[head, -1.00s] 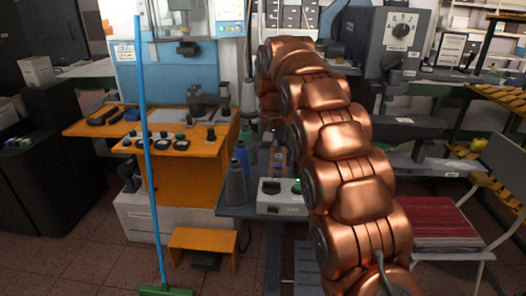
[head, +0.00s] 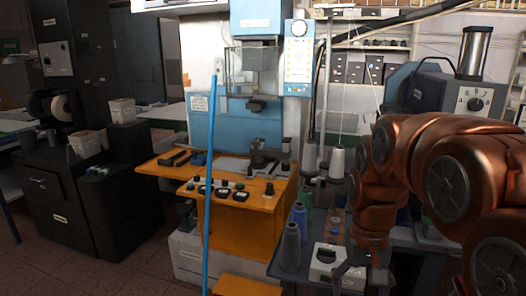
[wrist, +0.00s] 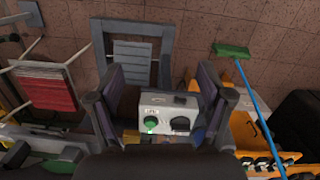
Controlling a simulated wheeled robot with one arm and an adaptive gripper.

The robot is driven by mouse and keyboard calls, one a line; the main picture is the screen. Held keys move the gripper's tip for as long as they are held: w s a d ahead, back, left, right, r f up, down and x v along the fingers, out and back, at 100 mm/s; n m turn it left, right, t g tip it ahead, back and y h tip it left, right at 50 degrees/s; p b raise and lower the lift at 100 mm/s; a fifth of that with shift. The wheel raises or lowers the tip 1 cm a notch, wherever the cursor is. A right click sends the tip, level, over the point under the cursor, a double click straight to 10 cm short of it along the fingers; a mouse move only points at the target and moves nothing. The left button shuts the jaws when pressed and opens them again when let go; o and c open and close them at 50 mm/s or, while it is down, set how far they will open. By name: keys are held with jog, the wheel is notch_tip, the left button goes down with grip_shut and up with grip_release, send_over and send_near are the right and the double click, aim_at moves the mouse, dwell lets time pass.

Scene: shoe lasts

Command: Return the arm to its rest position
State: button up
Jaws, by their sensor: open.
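My copper-coloured arm (head: 430,170) comes in from the right in the head view and bends down at its far end. My gripper (head: 352,275) hangs at the low end of the arm, by a small grey control box (head: 322,262) on a dark side table. In the wrist view my gripper (wrist: 165,100) has its two dark fingers wide apart with nothing held between them. The grey control box with a green button (wrist: 168,112) shows between and beyond the fingers. I cannot tell the gap between fingers and box.
An orange workbench (head: 240,215) with a blue machine stands left of the arm. Thread spools (head: 290,245) stand on the side table close to my gripper. A blue-handled broom (head: 208,180) stands in front of the bench. Floor at the left is clear.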

jog(key=s+f+n+p, duration=0.1)
jog(key=s+f, duration=0.1)
jog(key=s, duration=0.8)
jog(key=s+f+n+p, duration=0.1)
jog(key=s+f, duration=0.2)
jog(key=s, duration=0.7)
jog(key=shift+s+a+f+g, duration=0.15)
jog(key=shift+a+f+g, duration=0.15)
jog(key=shift+g, duration=0.1)
dwell(0.4)
